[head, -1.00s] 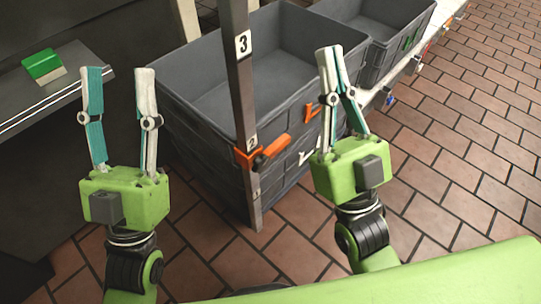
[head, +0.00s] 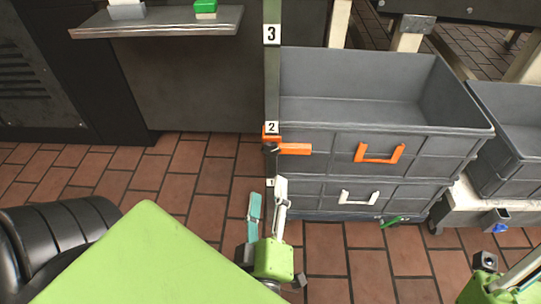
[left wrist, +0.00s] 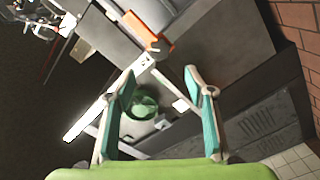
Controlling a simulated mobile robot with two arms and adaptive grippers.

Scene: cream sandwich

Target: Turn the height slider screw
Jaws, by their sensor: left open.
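A dark upright post (head: 271,85) with number labels stands in front of grey crates. On it sits an orange slider (head: 268,131) with an orange handle (head: 295,149) pointing right, beside the label 2. A dark part, perhaps the screw, shows just below the slider. My left gripper (head: 268,188) is open and empty, fingers up, below the slider and apart from it. In the left wrist view its two fingers (left wrist: 160,80) are spread, with the orange handle (left wrist: 146,28) beyond their tips. My right gripper (head: 505,272) is partly cut off at the lower right; its jaws are unclear.
Stacked grey crates (head: 440,150) stand right of the post, with an orange grip (head: 380,153) and a white grip (head: 358,197). Another crate (head: 510,150) is at the right. A metal shelf (head: 160,20) holds small blocks at upper left. The tiled floor (head: 180,180) is clear at left.

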